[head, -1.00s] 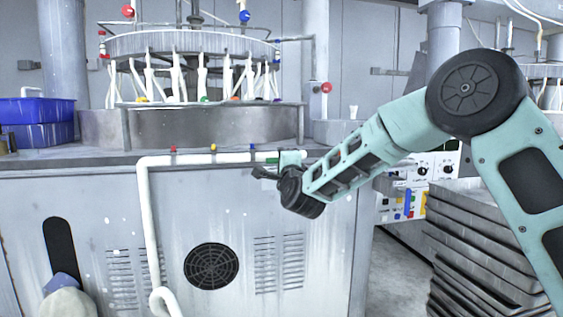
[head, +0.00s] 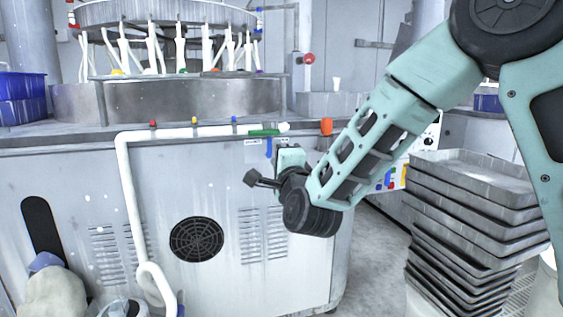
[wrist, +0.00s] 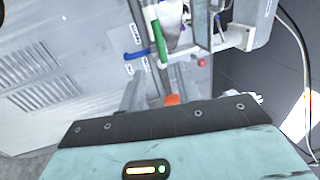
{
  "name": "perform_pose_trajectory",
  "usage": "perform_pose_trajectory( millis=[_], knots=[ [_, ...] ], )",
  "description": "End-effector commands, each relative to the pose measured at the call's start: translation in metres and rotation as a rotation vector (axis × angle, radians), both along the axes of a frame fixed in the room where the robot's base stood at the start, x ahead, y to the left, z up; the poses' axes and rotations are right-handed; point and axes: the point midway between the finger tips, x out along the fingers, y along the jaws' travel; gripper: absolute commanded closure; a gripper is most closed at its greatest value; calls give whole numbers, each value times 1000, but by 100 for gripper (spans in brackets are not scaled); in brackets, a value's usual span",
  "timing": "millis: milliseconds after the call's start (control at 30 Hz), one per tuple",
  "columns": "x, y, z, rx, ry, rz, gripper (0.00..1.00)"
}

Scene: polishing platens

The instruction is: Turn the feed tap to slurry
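The feed tap is a green body (head: 264,132) on the white pipe along the machine's front edge. Its blue lever (head: 269,147) hangs down from it in the head view. In the wrist view the green body (wrist: 158,38) stands upright and the blue lever (wrist: 136,54) points left. White labels (wrist: 132,32) with small print lie on the panel around the lever; I cannot read them surely. My gripper (head: 258,181) is below the tap, apart from the lever. Its grey fingers in the wrist view (wrist: 157,88) stand apart with nothing between them.
The white pipe (head: 123,185) bends down the panel at left and carries red, yellow and blue knobs. An orange knob-like piece (head: 326,126) is right of the tap. A stack of grey trays (head: 470,215) stands at right. A blue bin (head: 22,98) is at far left.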

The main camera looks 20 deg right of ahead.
Motion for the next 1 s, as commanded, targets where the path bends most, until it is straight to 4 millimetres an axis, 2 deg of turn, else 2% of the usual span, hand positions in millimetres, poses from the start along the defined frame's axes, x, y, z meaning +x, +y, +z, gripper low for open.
perform_pose_trajectory(
  millis=[100,233,667,767,867,1000],
  knots=[
    [-17,0,-3,1,1,0,67],
    [-27,0,-5,1,0,0,67],
    [-30,3,-7,-10,10,8,67],
    [-35,18,-15,-77,69,55,67],
    [-48,47,-32,-220,181,155,67],
    [-87,88,-68,-509,363,350,67]
  ],
)
